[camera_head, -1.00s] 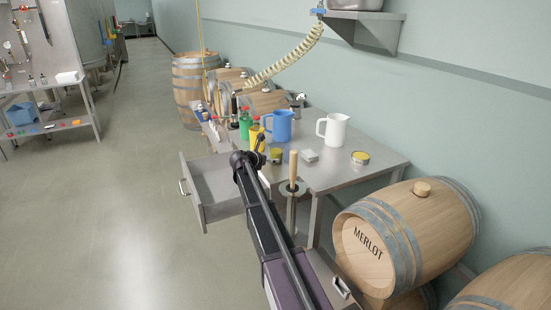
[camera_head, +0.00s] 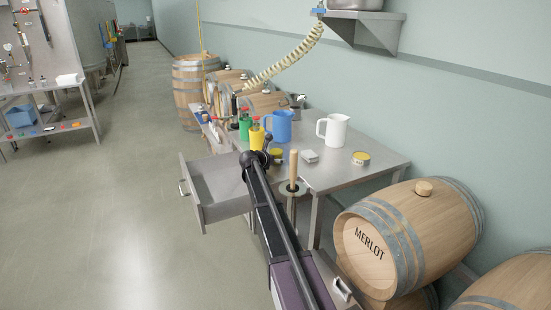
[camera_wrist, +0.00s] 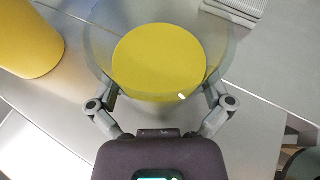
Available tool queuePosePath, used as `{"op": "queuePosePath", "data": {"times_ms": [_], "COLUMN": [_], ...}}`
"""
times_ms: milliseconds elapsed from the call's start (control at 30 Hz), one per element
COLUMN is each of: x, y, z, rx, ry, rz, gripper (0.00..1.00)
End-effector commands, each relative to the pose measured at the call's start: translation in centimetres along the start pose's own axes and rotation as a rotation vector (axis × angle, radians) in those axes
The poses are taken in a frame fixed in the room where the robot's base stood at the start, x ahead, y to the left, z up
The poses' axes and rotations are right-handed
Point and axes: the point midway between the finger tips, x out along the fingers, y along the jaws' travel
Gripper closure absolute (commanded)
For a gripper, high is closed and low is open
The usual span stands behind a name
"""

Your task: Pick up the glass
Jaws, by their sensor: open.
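The glass (camera_wrist: 215,50) is clear with a yellow round surface inside, seen from above in the wrist view. In the head view it is a small yellowish shape (camera_head: 276,152) on the steel table, partly hidden by my gripper. My gripper (camera_wrist: 160,95) is open, with one finger on each side of the near part of the glass. The fingertips overlap the glass's sides in the picture; I cannot tell whether they touch it.
A yellow bottle (camera_wrist: 26,38) stands close on the left, with a green bottle (camera_head: 245,127) beyond it. A blue jug (camera_head: 279,127), white jug (camera_head: 336,130), grey block (camera_head: 310,156) and yellow-topped tin (camera_head: 361,157) share the steel table (camera_head: 375,166). An open drawer (camera_head: 215,185) juts out left.

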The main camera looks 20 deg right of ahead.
Motion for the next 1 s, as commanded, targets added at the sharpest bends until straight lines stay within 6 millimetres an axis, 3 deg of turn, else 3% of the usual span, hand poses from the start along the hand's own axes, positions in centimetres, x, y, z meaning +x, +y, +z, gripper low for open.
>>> {"op": "queuePosePath", "data": {"times_ms": [67,367,1000], "x": [-0.01,-0.02,-0.14], "y": [0.0,0.01,0.02], "z": [-0.01,-0.01,0.24], "rx": [0.0,0.0,0.0], "ry": [0.0,0.0,0.0], "rz": [0.0,0.0,0.0], "gripper": [0.0,0.86,0.88]}}
